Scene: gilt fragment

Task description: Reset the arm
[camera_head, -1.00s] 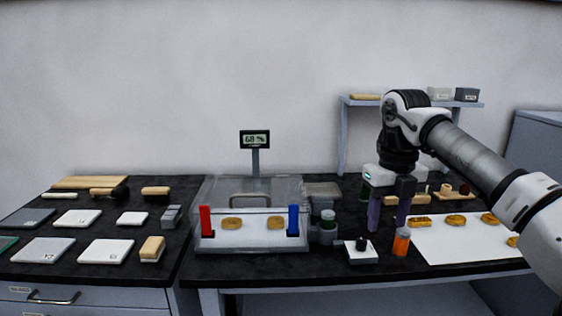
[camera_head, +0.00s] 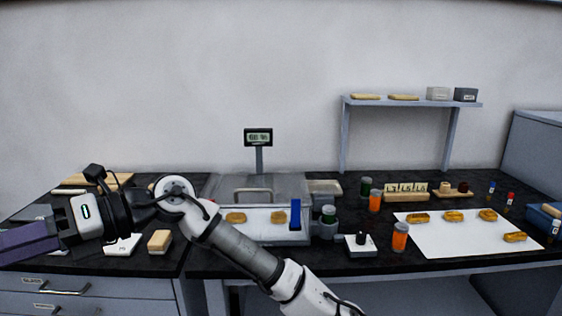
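My arm crosses the lower middle of the view and bends toward the left. My gripper (camera_head: 26,243) points left at the left edge, over the left bench. Its purple fingers show side-on and overlap, so the gap between them cannot be seen. No held thing shows, and part of the fingertips may lie outside the frame.
A clear case (camera_head: 258,187) with gilt pieces and a blue upright (camera_head: 295,214) stands mid-bench, partly behind my arm. A white sheet (camera_head: 450,243) with several gilt pieces, orange-bodied bottles (camera_head: 400,238) and a raised shelf (camera_head: 415,102) are at right. My arm hides some left-bench items.

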